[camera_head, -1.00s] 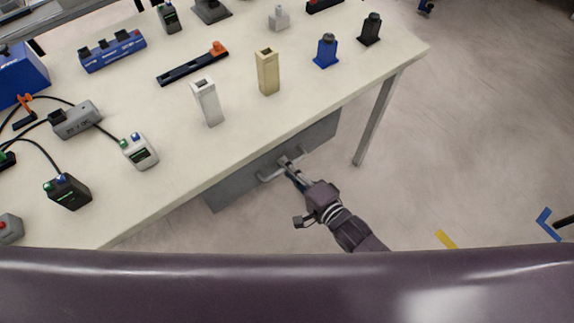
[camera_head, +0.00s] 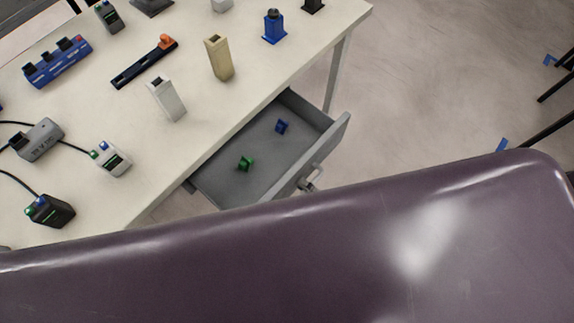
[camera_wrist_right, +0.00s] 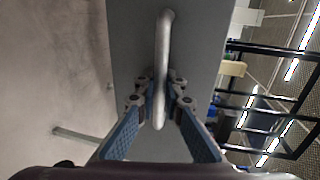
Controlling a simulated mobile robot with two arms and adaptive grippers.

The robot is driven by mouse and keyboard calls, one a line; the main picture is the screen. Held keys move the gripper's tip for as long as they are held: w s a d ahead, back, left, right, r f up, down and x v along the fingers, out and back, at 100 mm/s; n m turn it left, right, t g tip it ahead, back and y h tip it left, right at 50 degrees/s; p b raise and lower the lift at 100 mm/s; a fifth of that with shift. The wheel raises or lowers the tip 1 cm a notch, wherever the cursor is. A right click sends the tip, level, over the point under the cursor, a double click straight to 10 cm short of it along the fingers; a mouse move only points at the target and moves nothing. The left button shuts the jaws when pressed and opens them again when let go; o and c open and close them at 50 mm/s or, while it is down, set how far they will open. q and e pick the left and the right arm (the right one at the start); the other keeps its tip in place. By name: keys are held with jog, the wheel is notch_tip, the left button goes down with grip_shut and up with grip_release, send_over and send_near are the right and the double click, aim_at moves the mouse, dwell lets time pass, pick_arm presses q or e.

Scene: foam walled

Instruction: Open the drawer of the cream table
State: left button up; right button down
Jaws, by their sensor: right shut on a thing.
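The cream table (camera_head: 215,118) fills the upper left of the head view. Its grey drawer (camera_head: 227,183) is pulled well out, with a green piece (camera_head: 246,163) and a blue piece (camera_head: 282,126) inside. My right gripper (camera_head: 308,184) is at the drawer front, mostly hidden behind my purple body. In the right wrist view, my right gripper (camera_wrist_right: 158,90) is shut on the bar handle (camera_wrist_right: 164,45), one finger on each side of it, in front of the grey drawer front (camera_wrist_right: 200,45). My left gripper is not in view.
On the tabletop stand a white block (camera_head: 166,99), a tan block (camera_head: 219,58), a blue device (camera_head: 274,27) and several cabled boxes. A table leg (camera_head: 338,75) stands behind the drawer.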

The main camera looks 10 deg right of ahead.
jog(key=f+v, duration=0.1)
jog(key=v, duration=0.6)
jog(key=shift+s+d+f, duration=0.25)
jog(key=shift+s+d, duration=0.05)
jog(key=shift+s, duration=0.05)
jog(key=c, duration=2.3)
grip_release()
jog(key=v, duration=1.2)
